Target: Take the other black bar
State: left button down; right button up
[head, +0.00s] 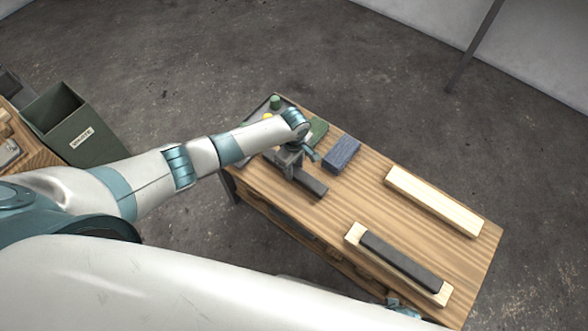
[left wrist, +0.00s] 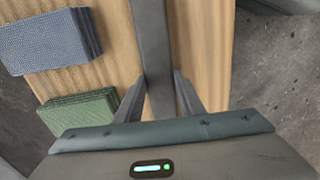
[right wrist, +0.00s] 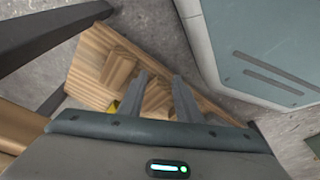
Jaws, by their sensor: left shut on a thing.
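One black bar (head: 311,183) lies along the near side of the wooden bench, with my left gripper (head: 292,172) shut on its left part. In the left wrist view this bar (left wrist: 152,45) runs between the fingertips (left wrist: 161,80). A second black bar (head: 401,261) lies on top of a pale wood strip (head: 352,233) at the bench's near right. My right gripper (right wrist: 161,80) shows in the right wrist view, fingers apart with nothing between them, low beside wooden parts.
A blue block (head: 342,155) and a green block (head: 317,132) sit behind the left gripper. Another pale strip (head: 433,200) lies along the far edge. A tray with small coloured pieces is at the bench's left end. A dark bin (head: 72,125) stands farther left.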

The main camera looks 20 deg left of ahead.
aim_at(294, 169)
pick_arm(q)
jog(key=shift+r, duration=0.15)
notch_tip(294, 169, up, 4)
jog(key=shift+f+p, duration=0.2)
jog(key=shift+p, duration=0.15)
jog(key=d+r, duration=0.7)
jog(key=d, duration=0.4)
jog(key=shift+s+d, duration=0.15)
jog(key=shift+d, duration=0.2)
pick_arm(e)
jog(key=shift+s+d+f, duration=0.1)
jog(key=shift+s+f, duration=0.65)
pick_arm(q)
jog(key=shift+r, duration=0.1)
pick_arm(e)
jog(key=shift+w, duration=0.15)
